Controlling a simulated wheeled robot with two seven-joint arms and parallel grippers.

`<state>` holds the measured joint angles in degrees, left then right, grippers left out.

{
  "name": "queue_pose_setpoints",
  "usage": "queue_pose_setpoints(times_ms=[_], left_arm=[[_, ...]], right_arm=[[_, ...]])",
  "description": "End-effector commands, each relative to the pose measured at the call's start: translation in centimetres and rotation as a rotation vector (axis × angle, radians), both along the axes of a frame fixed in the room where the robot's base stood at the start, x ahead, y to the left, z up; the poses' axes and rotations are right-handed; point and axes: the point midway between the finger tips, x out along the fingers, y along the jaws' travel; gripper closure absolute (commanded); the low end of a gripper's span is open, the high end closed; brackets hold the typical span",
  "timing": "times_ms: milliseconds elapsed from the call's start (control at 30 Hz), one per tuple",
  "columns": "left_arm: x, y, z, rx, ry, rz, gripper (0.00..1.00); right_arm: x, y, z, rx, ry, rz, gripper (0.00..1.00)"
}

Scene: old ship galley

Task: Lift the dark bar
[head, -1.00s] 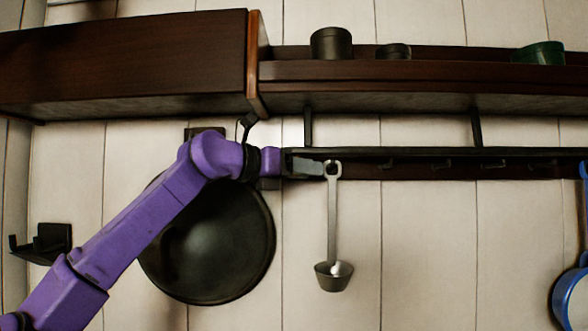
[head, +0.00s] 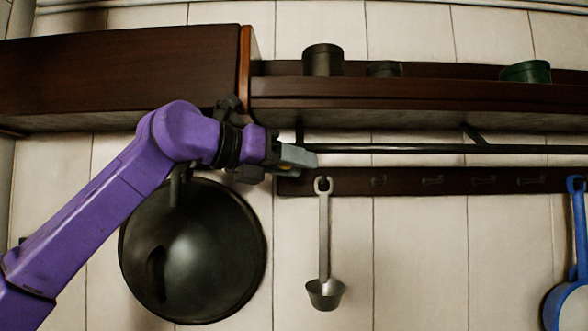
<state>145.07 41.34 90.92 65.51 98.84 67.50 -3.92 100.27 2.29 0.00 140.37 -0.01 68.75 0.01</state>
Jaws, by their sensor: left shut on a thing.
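The dark bar (head: 430,148) runs horizontally below the wooden shelf. It stands clear above the hook rail, with pale wall showing between them. Dark struts (head: 474,133) show between the shelf and the bar. My left gripper (head: 302,158) is shut at the bar's left end, with its purple arm coming in from the lower left. The fingers hide that end of the bar. My right gripper is not in view.
The hook rail (head: 400,181) is on the wall below the bar, with a ladle (head: 324,250) hanging from it. A large dark pan lid or wok (head: 195,260) hangs behind my arm. A blue pan (head: 570,300) hangs at right. The shelf (head: 420,92) above holds tins (head: 323,60).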

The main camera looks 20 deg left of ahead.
Motion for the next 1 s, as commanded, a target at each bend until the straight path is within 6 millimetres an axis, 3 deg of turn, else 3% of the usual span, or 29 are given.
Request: queue_pose_setpoints(times_ms=[33,167,500,1000], left_arm=[[-0.5,-0.3,1.1,-0.01,0.02,-0.003,1.0],[-1.2,-0.5,2.3,-0.046,0.11,-0.002,1.0],[-2.5,-0.9,4.9,-0.044,0.103,-0.002,1.0],[-2.9,-1.0,6.1,-0.092,0.221,0.0,1.0]], right_arm=[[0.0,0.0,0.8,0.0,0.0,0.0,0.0],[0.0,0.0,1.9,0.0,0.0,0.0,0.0],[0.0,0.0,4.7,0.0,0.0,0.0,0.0],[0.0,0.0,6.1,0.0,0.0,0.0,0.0]])
